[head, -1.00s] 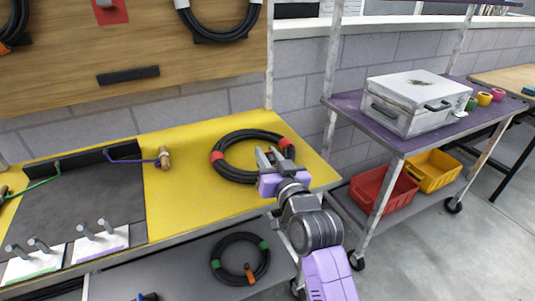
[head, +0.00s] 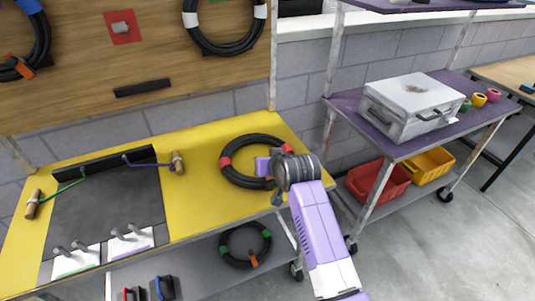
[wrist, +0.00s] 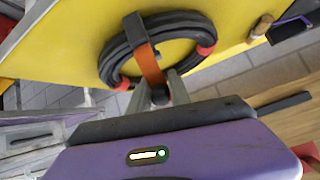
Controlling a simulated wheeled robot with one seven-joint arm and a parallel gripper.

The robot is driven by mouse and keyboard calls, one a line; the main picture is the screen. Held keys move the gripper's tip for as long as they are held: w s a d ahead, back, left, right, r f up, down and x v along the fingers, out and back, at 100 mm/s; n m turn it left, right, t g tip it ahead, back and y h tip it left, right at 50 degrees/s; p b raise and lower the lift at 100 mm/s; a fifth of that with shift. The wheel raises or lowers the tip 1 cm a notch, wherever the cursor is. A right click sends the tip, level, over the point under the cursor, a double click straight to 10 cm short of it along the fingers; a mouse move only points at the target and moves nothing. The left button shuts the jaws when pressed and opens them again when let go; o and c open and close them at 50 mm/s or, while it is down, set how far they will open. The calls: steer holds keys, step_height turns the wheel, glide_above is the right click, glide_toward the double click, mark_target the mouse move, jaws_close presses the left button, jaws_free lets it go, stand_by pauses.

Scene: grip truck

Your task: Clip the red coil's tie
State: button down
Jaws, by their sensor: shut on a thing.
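The red coil (head: 234,143), a black cable loop with red bands, lies on the yellow bench at its right end. It also shows in the wrist view (wrist: 112,50). An orange tie (wrist: 148,62) with a dark upper end crosses the coil's cable. My gripper (wrist: 159,84) is over the coil's side, its two grey fingers shut on the tie's near end. A small black piece shows between the fingers. In the head view my purple gripper (head: 263,167) is over the coil, and my wrist hides the fingertips and the tie.
Coils with other bands hang on the wooden board (head: 170,40). A purple-topped cart (head: 375,128) with a metal case (head: 412,100) stands to the right. The bench's middle (head: 200,195) is clear.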

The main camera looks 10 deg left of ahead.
steer(key=shift+w+a+f+g+h+p, duration=0.15)
steer(key=shift+w+f+g+h+p, duration=0.15)
steer(key=shift+g+h+p, duration=0.4)
steer(key=c, duration=1.3)
jaws_free()
steer(key=v, duration=0.7)
steer(key=shift+d+r, duration=0.25)
steer(key=shift+d, duration=0.05)
steer(key=shift+s, duration=0.1)
